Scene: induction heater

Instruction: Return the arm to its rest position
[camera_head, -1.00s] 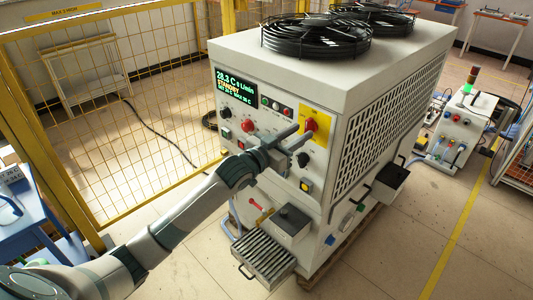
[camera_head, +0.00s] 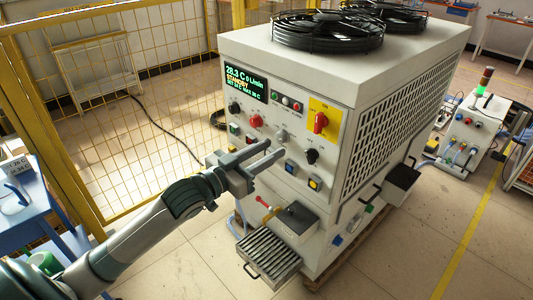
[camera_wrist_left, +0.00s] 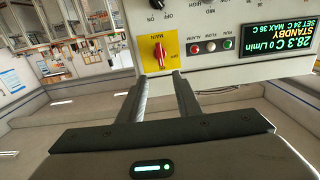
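My left gripper (camera_head: 274,152) is in front of the white machine's (camera_head: 400,55) control panel. Its two fingers are apart with nothing between them; the gap also shows in the left wrist view (camera_wrist_left: 162,85). The red main switch (camera_head: 320,122) on its yellow plate is up and right of the fingertips, clear of them. In the left wrist view the red switch (camera_wrist_left: 159,54) shows beyond the fingertips. My left arm reaches in from the lower left. My right gripper is not in view.
The display (camera_head: 245,82) reads 28.3 C and STANDBY. A grated tray (camera_head: 268,255) and a grey box (camera_head: 296,221) stick out low on the machine's front. A yellow mesh fence (camera_head: 130,120) stands behind the arm, and a blue table (camera_head: 35,215) is at the left.

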